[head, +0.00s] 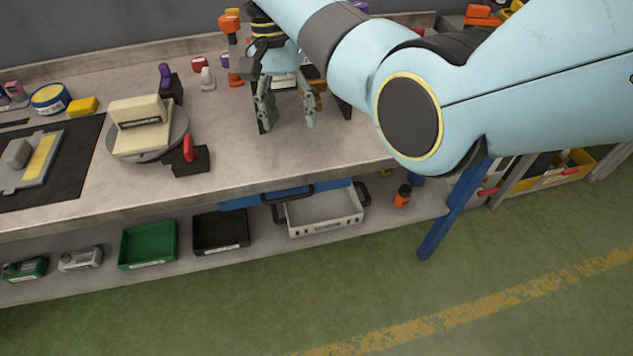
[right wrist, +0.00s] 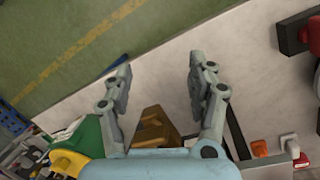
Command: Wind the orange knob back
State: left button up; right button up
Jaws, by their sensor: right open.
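My right gripper (head: 287,118) is open and empty above the bench, right of the turntable. In the right wrist view its two fingers (right wrist: 158,85) stand apart with bare bench and floor beyond them. An orange-topped upright piece (head: 229,24) stands at the back, left of my right wrist; I cannot tell for sure whether it is the orange knob. An ochre, angular piece (right wrist: 155,128) shows between the finger bases in the right wrist view, apart from the fingertips. The grey turntable (head: 120,150) carries a cream block (head: 140,124). My left gripper is out of view.
A red handle on a black block (head: 190,163) stands at the turntable's front right, and a purple handle (head: 165,74) behind it. A black mat (head: 75,185) lies at the left. My right arm hides the back right.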

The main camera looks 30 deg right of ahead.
jog(key=s+f+b, duration=0.1)
jog(key=s+f, duration=0.2)
jog(key=f, duration=0.2)
jog(key=s+d+f+b, duration=0.1)
jog(key=s+f, duration=0.2)
jog(key=f, duration=0.3)
jog(key=shift+s+d+f+g+b, duration=0.15)
jog(key=shift+s+f+g+b, duration=0.05)
jog(key=shift+g+b, duration=0.2)
jog(key=s+d+f+n+b, duration=0.25)
jog(key=s+f+b, duration=0.35)
jog(key=s+f, duration=1)
jog(key=s+d+f+n+b, duration=0.2)
jog(key=s+d+f+b, duration=0.25)
jog(key=s+f, duration=1.15)
jog(key=s+d+f+n+b, duration=0.25)
jog(key=s+f+b, duration=0.35)
jog(key=s+f, duration=1.05)
jog(key=w+n+t, duration=0.1)
jog(key=w+t, duration=0.1)
jog(key=w+n+t, duration=0.1)
jog(key=w+t, duration=0.1)
jog(key=w, duration=0.1)
jog(key=shift+d+r+h, duration=0.15)
jog(key=shift+r+h, duration=0.05)
jog(key=shift+h, duration=0.1)
